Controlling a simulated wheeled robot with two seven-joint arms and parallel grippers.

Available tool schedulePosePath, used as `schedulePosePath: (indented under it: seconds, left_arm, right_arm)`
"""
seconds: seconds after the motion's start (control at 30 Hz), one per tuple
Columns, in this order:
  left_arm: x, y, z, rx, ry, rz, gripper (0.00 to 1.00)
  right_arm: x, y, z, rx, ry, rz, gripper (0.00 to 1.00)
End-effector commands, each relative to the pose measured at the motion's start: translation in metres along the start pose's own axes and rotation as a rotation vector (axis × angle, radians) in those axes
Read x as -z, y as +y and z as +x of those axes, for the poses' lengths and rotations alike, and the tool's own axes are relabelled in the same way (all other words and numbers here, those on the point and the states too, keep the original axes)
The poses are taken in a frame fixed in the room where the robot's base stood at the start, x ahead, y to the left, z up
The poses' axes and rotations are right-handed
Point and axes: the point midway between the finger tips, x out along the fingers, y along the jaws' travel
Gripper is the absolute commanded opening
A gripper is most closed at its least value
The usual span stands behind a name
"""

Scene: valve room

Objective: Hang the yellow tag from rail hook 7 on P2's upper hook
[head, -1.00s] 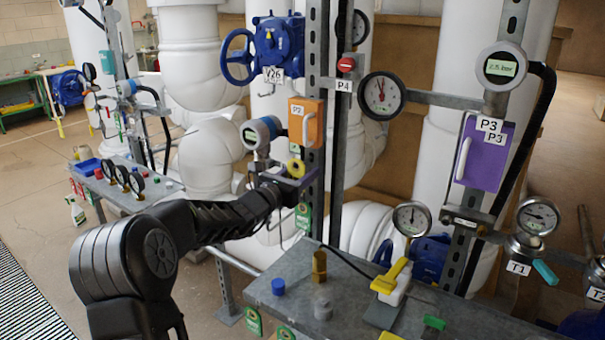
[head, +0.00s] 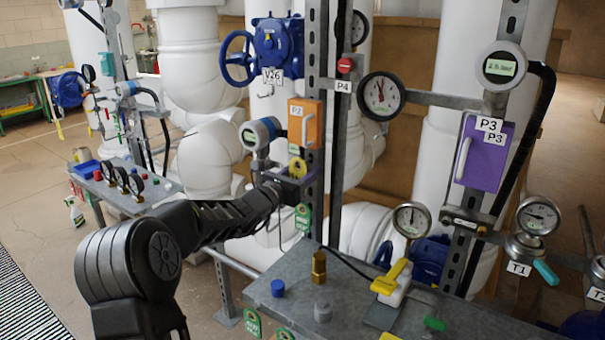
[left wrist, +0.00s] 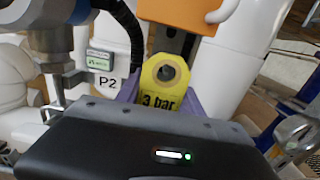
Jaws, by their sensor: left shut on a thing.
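The yellow tag (left wrist: 165,82) shows close up in the left wrist view, with a round hole at its top and "3 bar" on it. It also shows in the head view (head: 298,168), in front of the P2 post. My left gripper (head: 287,184) is shut on its lower part and holds it roughly upright. An orange box (head: 305,124) marked P2 is on the post above the tag. I cannot make out P2's upper hook or whether the tag touches it. My right gripper is out of view.
A digital gauge (head: 260,133) sticks out left of the P2 post, close to my gripper. A green tag (head: 303,216) hangs below it. The grey bench (head: 345,290) in front carries several fittings and a yellow-handled valve (head: 391,277). More green tags hang along its front edge.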

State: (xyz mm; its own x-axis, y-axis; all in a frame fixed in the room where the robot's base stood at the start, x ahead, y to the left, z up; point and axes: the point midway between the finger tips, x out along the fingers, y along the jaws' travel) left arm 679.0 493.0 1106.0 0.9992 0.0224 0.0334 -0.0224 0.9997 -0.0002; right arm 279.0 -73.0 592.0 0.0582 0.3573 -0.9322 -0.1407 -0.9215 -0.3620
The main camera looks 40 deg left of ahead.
Motion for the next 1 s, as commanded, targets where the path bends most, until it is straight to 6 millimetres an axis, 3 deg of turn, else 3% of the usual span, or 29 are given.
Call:
schedulePosePath:
  seconds: [1.0]
  left_arm:
    - [0.002, 0.0, 0.014, 0.0, 0.001, -0.001, 0.18]
  right_arm:
    - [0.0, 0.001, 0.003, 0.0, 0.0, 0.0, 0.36]
